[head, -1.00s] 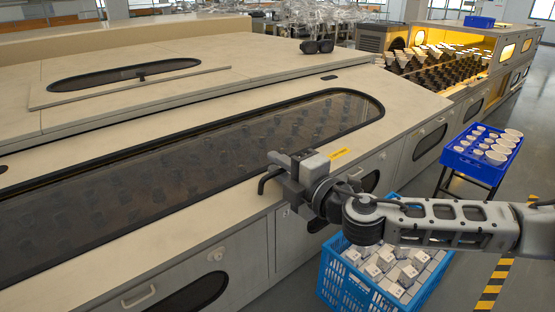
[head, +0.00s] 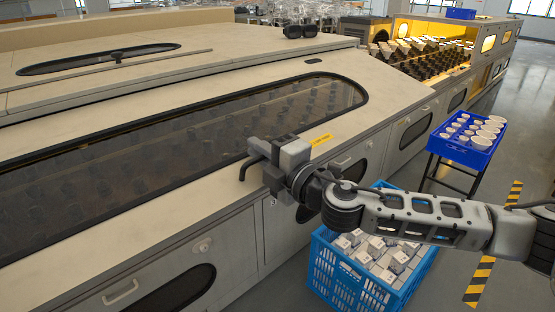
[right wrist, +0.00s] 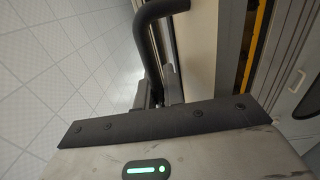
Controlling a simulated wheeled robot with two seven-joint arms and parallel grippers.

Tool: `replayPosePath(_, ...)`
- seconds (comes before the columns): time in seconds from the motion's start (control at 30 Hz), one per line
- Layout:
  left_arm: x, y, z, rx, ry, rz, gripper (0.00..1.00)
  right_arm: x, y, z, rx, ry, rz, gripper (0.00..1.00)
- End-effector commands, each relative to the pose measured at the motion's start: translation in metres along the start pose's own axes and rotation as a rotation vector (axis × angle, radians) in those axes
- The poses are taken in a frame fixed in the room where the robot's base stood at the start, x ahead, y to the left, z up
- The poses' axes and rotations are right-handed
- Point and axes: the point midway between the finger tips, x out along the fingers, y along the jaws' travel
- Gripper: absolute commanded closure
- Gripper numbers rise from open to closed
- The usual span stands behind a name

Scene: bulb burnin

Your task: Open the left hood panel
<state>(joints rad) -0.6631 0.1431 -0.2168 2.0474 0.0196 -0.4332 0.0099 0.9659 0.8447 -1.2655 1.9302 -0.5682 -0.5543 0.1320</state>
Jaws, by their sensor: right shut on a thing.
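The left hood panel (head: 110,200) is a long cream cover with a dark, round-ended window, in the head view. It looks down or nearly so; I cannot tell whether there is a gap under its front edge. A black bent bar handle (head: 247,168) is at its front edge. My right gripper (head: 264,166) is shut on this handle, its arm reaching in from the right. My left gripper is not in view.
A blue crate (head: 322,277) of white boxes stands on the floor below my right arm. Dark glasses (head: 300,31) lie on the machine top. Grey cabinet doors line the front.

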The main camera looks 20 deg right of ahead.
Motion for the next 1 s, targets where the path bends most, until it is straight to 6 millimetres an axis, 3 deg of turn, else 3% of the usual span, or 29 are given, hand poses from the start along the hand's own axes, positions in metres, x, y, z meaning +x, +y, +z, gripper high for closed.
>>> replayPosePath(0.03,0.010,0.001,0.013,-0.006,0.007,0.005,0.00,0.002,-0.021,-0.004,0.005,0.008,0.008,1.00)
replayPosePath(0.2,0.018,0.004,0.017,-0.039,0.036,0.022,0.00,0.006,-0.033,-0.006,0.006,0.013,0.051,1.00)
replayPosePath(0.7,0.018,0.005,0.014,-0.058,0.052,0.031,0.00,0.006,-0.030,-0.004,0.002,0.010,0.077,1.00)
replayPosePath(0.73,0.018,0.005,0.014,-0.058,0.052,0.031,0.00,0.006,-0.030,-0.004,0.002,0.010,0.076,0.82)
replayPosePath(1.0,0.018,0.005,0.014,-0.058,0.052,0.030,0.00,0.006,-0.030,-0.003,0.002,0.008,0.076,0.82)
